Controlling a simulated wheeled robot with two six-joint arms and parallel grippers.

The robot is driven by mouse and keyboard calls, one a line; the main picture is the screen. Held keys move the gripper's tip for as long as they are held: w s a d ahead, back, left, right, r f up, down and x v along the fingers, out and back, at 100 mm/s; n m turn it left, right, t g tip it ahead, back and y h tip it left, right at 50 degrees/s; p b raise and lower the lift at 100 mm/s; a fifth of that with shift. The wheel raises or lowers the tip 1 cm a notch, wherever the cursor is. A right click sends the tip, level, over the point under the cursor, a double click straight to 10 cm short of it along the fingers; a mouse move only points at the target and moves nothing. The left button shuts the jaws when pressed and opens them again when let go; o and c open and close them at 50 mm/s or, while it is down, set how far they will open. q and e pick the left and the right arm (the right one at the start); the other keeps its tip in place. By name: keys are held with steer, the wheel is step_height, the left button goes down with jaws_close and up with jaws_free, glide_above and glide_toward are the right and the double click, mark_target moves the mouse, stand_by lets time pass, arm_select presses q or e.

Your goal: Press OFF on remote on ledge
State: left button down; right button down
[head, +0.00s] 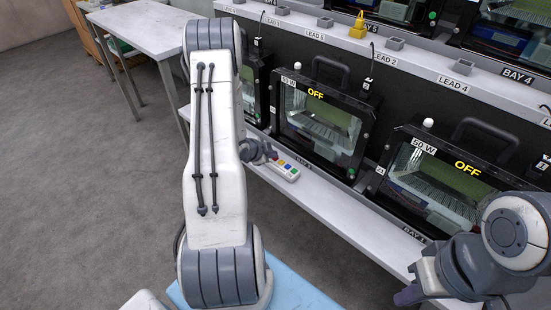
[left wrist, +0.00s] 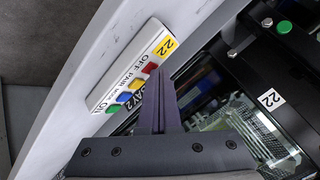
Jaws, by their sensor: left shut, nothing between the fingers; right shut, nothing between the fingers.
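A white remote (head: 287,172) lies on the white ledge (head: 325,203) in front of a floodlight housing. In the left wrist view the remote (left wrist: 108,88) shows a yellow 22 label and a row of coloured buttons, with the red button (left wrist: 149,68) by the OFF print. My left gripper (head: 270,154) is shut and empty beside the remote. In the left wrist view its closed fingertips (left wrist: 153,68) reach right up to the red button; I cannot tell whether they touch it. My right gripper (head: 404,298) is shut and empty at the lower right, away from the remote.
Another housing (head: 440,180) stands to the right, also showing OFF. An upper shelf holds grey blocks and a yellow piece (head: 359,26). Open floor lies left.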

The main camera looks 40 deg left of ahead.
mark_target(273, 160)
arm_select(q)
steer(key=shift+r+p, duration=0.65)
steer(key=shift+r, duration=0.15)
step_height(273, 160, up, 5)
steer(key=p, duration=0.4)
stand_by(0.8)
